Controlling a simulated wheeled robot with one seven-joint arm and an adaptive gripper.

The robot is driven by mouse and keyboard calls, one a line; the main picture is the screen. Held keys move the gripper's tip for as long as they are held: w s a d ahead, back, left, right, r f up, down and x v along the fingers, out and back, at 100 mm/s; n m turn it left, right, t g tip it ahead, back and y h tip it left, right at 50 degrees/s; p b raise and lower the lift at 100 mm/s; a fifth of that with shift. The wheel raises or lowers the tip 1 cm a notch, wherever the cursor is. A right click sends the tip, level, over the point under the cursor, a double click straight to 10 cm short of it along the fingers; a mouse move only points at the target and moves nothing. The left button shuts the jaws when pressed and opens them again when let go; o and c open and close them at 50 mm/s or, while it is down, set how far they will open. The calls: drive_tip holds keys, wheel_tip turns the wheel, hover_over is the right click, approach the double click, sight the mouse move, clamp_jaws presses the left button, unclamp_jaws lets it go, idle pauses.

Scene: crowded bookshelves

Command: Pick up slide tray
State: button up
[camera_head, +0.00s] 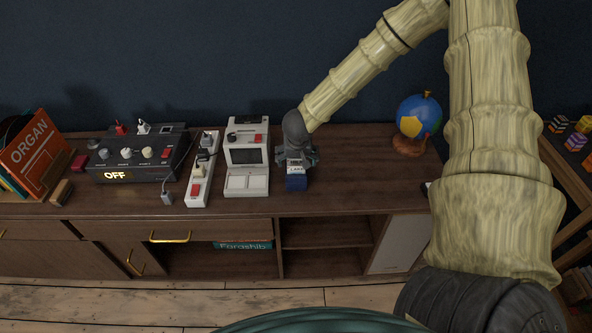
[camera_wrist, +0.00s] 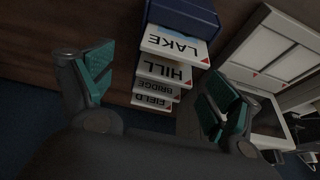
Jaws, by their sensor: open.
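The slide tray is a small dark blue box (camera_wrist: 183,16) with several white slides labelled LAKE, HILL, BRIDGE and FIELD (camera_wrist: 175,48) standing in a row. In the head view the blue tray (camera_head: 296,183) stands on the cabinet top, right of a white slide viewer. My gripper (camera_head: 297,157) is above the tray's back part, pointing down. In the wrist view my gripper (camera_wrist: 158,82) is open, with one teal-padded finger on each side of the slides and gaps visible. The tray's rear end is hidden by the gripper.
The white viewer (camera_head: 246,157) stands close on the left, with a power strip (camera_head: 203,170) and a black control box (camera_head: 140,157) showing OFF beyond it. A globe (camera_head: 418,116) stands further right. The cabinet top (camera_head: 360,170) between tray and globe is clear.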

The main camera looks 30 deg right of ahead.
drive_tip(key=shift+a+p+x, duration=0.2)
drive_tip(key=shift+p+x, duration=0.15)
drive_tip(key=shift+x, duration=2.15)
drive_tip(key=c, duration=1.2)
